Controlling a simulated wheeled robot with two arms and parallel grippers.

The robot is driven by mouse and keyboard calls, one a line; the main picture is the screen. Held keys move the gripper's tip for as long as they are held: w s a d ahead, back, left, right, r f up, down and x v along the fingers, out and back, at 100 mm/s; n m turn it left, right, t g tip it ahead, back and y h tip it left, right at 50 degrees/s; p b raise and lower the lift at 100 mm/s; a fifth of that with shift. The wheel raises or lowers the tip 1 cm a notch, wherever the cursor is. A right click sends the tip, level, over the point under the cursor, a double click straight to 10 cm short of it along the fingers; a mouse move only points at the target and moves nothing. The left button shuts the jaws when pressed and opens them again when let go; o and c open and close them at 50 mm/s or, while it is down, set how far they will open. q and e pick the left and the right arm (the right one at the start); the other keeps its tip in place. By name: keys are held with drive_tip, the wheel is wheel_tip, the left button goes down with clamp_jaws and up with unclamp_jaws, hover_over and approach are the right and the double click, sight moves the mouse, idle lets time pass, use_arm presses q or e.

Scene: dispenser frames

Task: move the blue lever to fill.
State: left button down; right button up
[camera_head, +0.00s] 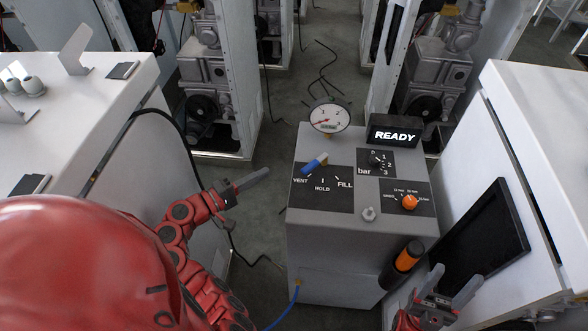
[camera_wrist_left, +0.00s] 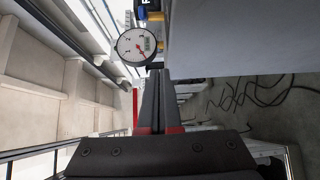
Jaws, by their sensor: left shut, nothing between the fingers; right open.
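The blue lever (camera_head: 314,163) is on the dark label plate (camera_head: 325,203) on top of the grey dispenser box (camera_head: 375,227). Its blue handle slants down to the left, toward the VENT mark; HOLD is in the middle and FILL at the right. My left gripper (camera_head: 267,171) is shut and empty, left of the box and apart from the lever. Its closed fingers (camera_wrist_left: 158,74) also show in the left wrist view. A small blue part (camera_wrist_left: 141,12) shows there; I cannot tell if it is the lever. My right gripper (camera_head: 452,286) is open and empty near the box's right side.
The gauge (camera_head: 330,116) stands at the box's back edge, beside the READY display (camera_head: 394,135). An orange knob (camera_head: 410,202) and a small grey knob (camera_head: 369,214) sit right of the lever. An orange-and-black cylinder (camera_head: 405,259) is on the box's front right. White cabinets flank the box.

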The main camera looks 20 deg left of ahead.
sight(294, 175)
use_arm(q)
drive_tip(key=w+d, duration=0.1)
drive_tip(key=d, duration=0.1)
drive_tip(key=w+d+r+m+h+p, duration=0.1)
drive_tip(key=w+d, duration=0.1)
drive_tip(key=d, duration=0.1)
drive_tip(key=w+d+r+m+g+h+p, duration=0.1)
drive_tip(key=d, duration=0.1)
drive_tip(key=shift+w+d, duration=0.15)
drive_tip(key=shift+w, duration=0.1)
drive_tip(key=shift+w+d+f, duration=0.1)
drive_tip(key=shift+w+d, duration=0.1)
drive_tip(key=shift+w, duration=0.15)
drive_tip(key=shift+d, duration=0.1)
